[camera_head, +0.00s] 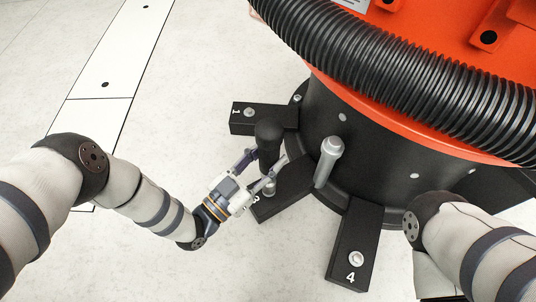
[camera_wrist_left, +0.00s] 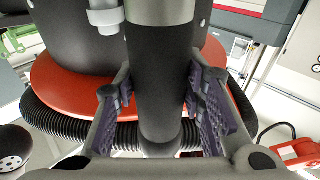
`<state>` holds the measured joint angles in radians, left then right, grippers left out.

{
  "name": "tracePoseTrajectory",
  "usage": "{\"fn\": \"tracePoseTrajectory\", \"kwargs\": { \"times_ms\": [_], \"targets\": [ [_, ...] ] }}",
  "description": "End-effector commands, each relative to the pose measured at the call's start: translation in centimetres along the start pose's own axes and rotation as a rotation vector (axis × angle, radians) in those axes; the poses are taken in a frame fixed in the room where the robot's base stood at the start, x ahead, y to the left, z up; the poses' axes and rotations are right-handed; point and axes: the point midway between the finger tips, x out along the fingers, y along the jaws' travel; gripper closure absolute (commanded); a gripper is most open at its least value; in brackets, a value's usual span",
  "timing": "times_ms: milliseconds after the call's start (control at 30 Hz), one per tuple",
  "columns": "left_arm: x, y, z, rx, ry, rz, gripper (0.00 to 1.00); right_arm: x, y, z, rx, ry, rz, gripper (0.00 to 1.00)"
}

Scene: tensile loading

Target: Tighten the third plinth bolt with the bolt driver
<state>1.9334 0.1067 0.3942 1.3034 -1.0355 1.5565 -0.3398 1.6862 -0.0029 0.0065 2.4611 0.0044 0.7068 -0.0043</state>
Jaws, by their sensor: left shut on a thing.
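My left gripper (camera_head: 262,172) is shut on the black handle of the bolt driver (camera_head: 268,138), which stands roughly upright over a black plinth foot (camera_head: 290,190). That foot's number is partly covered by the gripper; I cannot read it surely. In the left wrist view the dark handle (camera_wrist_left: 160,70) lies between the purple-padded fingers of my left gripper (camera_wrist_left: 160,105). Foot 1 (camera_head: 265,117) and foot 4 (camera_head: 345,235) show their bolts. My right gripper is out of view.
A grey capped post (camera_head: 328,162) stands close right of the driver. The round black plinth (camera_head: 385,160) carries an orange robot base (camera_head: 400,105) with a thick ribbed black hose (camera_head: 400,75). The pale floor (camera_head: 180,130) left of the feet is clear.

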Motion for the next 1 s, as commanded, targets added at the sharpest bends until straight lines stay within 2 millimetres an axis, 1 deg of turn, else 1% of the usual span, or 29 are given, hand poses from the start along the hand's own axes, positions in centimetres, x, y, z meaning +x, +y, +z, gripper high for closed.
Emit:
{"fn": "tracePoseTrajectory", "kwargs": {
  "times_ms": [1000],
  "targets": [
    [-0.1,0.0,1.3,-0.001,0.004,-0.001,1.00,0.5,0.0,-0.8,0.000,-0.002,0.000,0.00]
  ]
}}
